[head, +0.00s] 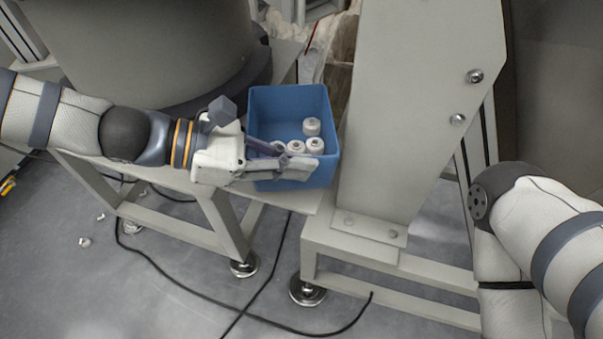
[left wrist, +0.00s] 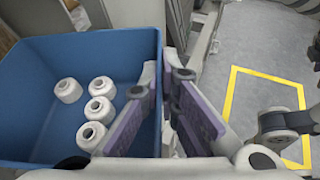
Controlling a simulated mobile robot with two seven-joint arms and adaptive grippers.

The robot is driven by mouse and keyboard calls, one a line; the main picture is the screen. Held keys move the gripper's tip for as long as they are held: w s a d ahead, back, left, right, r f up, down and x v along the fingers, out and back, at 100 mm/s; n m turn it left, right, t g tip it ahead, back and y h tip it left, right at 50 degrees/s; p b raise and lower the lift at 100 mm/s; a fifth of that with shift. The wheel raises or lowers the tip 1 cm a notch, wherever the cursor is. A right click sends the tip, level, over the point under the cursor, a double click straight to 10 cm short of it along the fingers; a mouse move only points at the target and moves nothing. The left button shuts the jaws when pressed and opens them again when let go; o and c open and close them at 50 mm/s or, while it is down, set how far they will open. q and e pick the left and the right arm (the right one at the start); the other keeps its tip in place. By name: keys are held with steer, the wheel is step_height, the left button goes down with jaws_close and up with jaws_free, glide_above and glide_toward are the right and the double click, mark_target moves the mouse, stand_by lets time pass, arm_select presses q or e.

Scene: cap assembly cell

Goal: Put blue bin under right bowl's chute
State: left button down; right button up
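The blue bin (head: 263,101) stands upright near the edge of a pale table, with several white caps (head: 312,126) inside it. It fills the left of the left wrist view (left wrist: 35,62). My left gripper (head: 296,158) is at the bin's near wall. In the left wrist view its fingers (left wrist: 164,80) straddle that wall, one inside the bin and one outside, with a gap between the pads. My right arm is at the right of the head view, and its gripper is out of view. A large grey bowl (head: 150,45) stands behind the bin at the left; I cannot tell which bowl it is.
A tall grey frame post (head: 415,100) rises right of the bin. Black cables (head: 190,294) and metal feet (head: 307,292) are on the floor. A few caps (head: 84,242) lie on the floor at left. A yellow outline (left wrist: 265,72) marks open floor.

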arm_select(q)
steer(key=w+f, duration=0.1)
steer(key=w+d+f, duration=0.1)
steer(key=f, duration=0.1)
steer(key=shift+w+f+b, duration=0.1)
steer(key=shift+w+b, duration=0.15)
steer(key=shift+b, duration=0.1)
steer(key=f, duration=0.3)
steer(key=shift+w+f+b, duration=0.2)
steer(key=shift+f+b, duration=0.1)
steer(key=shift+b, duration=0.1)
steer(key=c, duration=1.8)
jaws_free()
steer(key=shift+r, duration=0.1)
